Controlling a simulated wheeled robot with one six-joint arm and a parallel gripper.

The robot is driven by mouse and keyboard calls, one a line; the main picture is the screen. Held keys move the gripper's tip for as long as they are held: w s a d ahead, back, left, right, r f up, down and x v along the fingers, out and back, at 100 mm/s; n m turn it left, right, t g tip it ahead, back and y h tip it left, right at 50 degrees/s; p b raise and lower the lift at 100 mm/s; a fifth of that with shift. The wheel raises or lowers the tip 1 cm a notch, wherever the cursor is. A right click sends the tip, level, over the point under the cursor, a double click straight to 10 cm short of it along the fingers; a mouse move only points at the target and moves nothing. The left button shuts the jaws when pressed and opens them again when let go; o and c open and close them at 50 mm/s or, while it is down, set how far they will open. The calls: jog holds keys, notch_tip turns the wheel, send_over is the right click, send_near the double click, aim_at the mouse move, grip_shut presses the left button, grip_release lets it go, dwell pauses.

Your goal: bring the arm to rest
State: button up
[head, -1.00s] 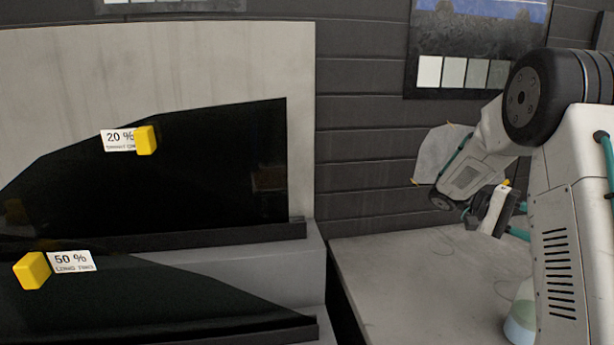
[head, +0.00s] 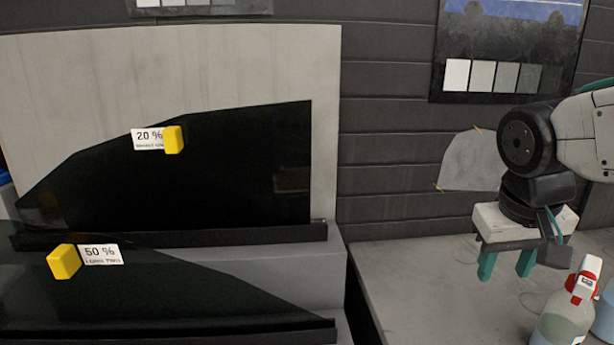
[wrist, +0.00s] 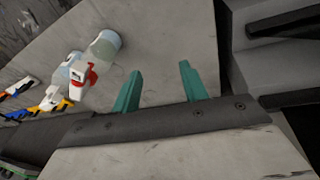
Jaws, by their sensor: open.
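My gripper (head: 506,265) hangs over the grey bench at the right of the head view, with its two teal fingers pointing down. The fingers also show in the wrist view (wrist: 160,88), spread apart with nothing between them. The dark wrist joint of my arm is above the gripper, and a pale arm link runs off the right edge.
A spray bottle (head: 565,318) with a red and white head stands right of my gripper on the bench (head: 400,280). Two dark window films, labelled 20 % (head: 220,180) and 50 % (head: 170,300), stand at left with yellow blocks. Bench left of the gripper is clear.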

jog(key=s+a+n+t+y, duration=0.2)
jog(key=a+t, duration=0.1)
jog(key=a, duration=0.2)
jog(key=s+f+g, duration=0.3)
jog(key=s, duration=0.5)
jog(key=shift+f+g, duration=0.3)
jog(key=shift+g, duration=0.1)
jog(key=shift+d, duration=0.1)
